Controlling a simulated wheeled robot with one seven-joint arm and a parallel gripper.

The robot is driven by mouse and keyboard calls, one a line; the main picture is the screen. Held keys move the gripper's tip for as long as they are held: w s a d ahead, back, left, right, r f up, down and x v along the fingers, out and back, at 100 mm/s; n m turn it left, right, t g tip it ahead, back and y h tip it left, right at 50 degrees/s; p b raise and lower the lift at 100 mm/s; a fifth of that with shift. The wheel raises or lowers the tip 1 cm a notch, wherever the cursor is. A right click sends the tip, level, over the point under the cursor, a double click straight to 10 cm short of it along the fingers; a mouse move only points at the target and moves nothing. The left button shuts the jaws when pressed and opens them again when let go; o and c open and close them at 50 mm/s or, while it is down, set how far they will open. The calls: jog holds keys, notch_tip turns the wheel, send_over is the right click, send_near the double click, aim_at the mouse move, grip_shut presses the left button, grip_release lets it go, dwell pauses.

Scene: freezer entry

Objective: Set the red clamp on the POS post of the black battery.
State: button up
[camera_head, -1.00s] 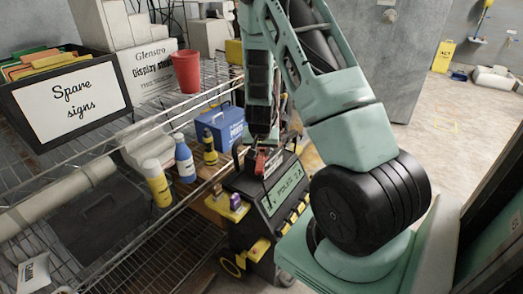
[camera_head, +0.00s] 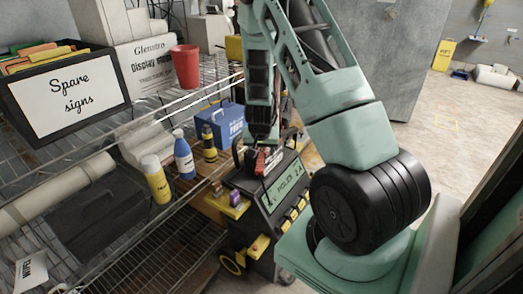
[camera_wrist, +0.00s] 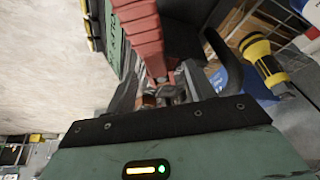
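The red clamp (camera_head: 268,160) is at the top of a black wheeled unit (camera_head: 262,228) with a grey-green display. In the wrist view the clamp's ribbed red body (camera_wrist: 139,28) runs up from between my fingers. My gripper (camera_head: 263,138) reaches down over the unit's top. In the wrist view my gripper (camera_wrist: 165,88) has its dark fingers on both sides of the clamp's near end and looks shut on it. I cannot make out a separate black battery or a POS post in these views.
Black loop handles (camera_wrist: 222,55) stand close to my fingers.

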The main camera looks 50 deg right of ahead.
jog(key=p+v, duration=0.5)
jog(key=v, duration=1.2)
jog(key=shift+r, duration=0.25)
jog(key=s+a+r+n+y+p, duration=0.1)
jog(key=a+r+n+y, duration=0.3)
jog(key=a, duration=1)
jog(key=s+a+r+n+y+p, duration=0.1)
jog(key=a+n, duration=0.4)
jog(key=a, duration=0.8)
jog(key=s+a+r+n+g, duration=0.1)
jog(key=s+a+r+n, duration=0.2)
jog(key=s+a+n, duration=0.2)
jog(key=s+a+r+n+g, duration=0.1)
jog(key=s+a+r+n, duration=0.2)
jog(key=s+a, duration=0.3)
jog(key=s+n, duration=0.1)
jog(key=s, duration=0.4)
jog(key=shift+a+n+g+h+p, duration=0.3)
jog(key=shift+a+n+p, duration=0.05)
jog(key=shift+n, duration=0.05)
